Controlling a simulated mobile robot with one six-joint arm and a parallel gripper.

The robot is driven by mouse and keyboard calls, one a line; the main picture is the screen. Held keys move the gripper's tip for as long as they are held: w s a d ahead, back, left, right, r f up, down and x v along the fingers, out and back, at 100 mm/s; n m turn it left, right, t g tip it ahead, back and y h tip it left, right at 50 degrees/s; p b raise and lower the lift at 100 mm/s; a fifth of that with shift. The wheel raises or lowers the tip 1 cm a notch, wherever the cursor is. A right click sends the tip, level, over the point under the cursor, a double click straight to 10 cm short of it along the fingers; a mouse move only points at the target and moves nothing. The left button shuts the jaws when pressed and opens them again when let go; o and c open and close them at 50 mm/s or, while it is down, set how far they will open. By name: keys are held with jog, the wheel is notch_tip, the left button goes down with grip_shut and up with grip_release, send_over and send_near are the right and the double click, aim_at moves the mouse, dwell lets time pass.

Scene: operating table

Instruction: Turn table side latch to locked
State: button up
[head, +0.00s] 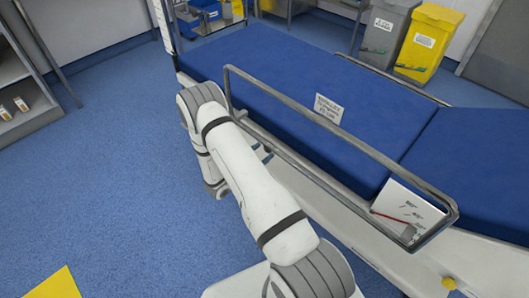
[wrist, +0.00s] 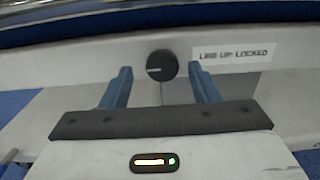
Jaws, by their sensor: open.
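The side latch is a round black knob (wrist: 163,63) on the table's pale side rail in the wrist view. Its short white line lies roughly horizontal, on the knob's left half. A label (wrist: 233,54) to its right appears to read "LINE UP: LOCKED". My gripper (wrist: 160,74) is open, with one blue finger on each side of the knob and visible gaps between; contact is not seen. In the head view my gripper (head: 264,153) is at the side of the blue operating table (head: 270,75). The knob is hidden there.
A metal side rail (head: 330,140) runs along the table edge above my gripper. A white panel (head: 407,207) and a yellow knob (head: 449,283) are at the right. Grey (head: 385,30) and yellow (head: 428,42) bins stand behind. The blue floor at left is mostly clear.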

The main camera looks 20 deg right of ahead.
jog(key=shift+w+d, duration=0.1)
jog(key=shift+d, duration=0.25)
